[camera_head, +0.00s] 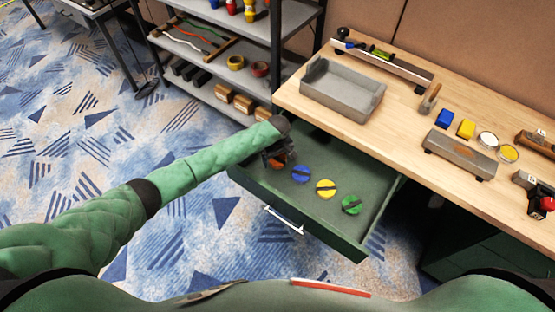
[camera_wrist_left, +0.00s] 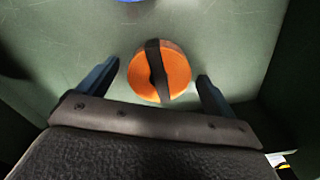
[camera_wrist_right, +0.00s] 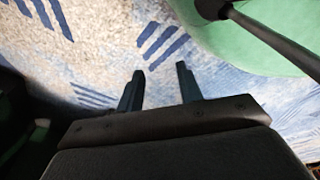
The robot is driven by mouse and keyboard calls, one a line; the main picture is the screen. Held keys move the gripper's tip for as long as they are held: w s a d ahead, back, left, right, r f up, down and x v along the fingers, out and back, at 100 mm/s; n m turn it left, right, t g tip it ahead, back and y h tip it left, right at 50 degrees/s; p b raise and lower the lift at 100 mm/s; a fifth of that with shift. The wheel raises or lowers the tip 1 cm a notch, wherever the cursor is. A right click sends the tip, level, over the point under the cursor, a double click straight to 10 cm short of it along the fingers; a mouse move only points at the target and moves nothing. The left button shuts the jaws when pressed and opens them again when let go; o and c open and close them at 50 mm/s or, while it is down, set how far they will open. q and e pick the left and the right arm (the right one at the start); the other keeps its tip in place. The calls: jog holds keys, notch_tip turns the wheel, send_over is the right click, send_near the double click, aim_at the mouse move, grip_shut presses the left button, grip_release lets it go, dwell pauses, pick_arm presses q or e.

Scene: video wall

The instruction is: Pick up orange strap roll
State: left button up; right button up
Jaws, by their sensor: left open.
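The orange strap roll (camera_wrist_left: 172,70) with a dark band lies on the floor of the open green drawer; in the head view it is largely hidden by my left gripper (camera_head: 276,158). In the left wrist view my left gripper (camera_wrist_left: 160,82) is open, with a finger on each side of the roll and visible gaps between them. Blue (camera_head: 301,173), yellow (camera_head: 326,188) and green (camera_head: 351,205) rolls lie in a row to the right in the drawer. My right gripper (camera_wrist_right: 160,88) is open and empty over the patterned carpet.
The drawer (camera_head: 330,240) is pulled out below a wooden workbench (camera_head: 400,135). A grey bin (camera_head: 342,90), a wooden-handled tool and several small items stand on the bench. A shelf rack (camera_head: 215,62) stands behind the drawer at the left.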

pick_arm(q)
jog(key=shift+c, duration=0.4)
jog(key=c, duration=1.1)
jog(key=shift+r, duration=0.15)
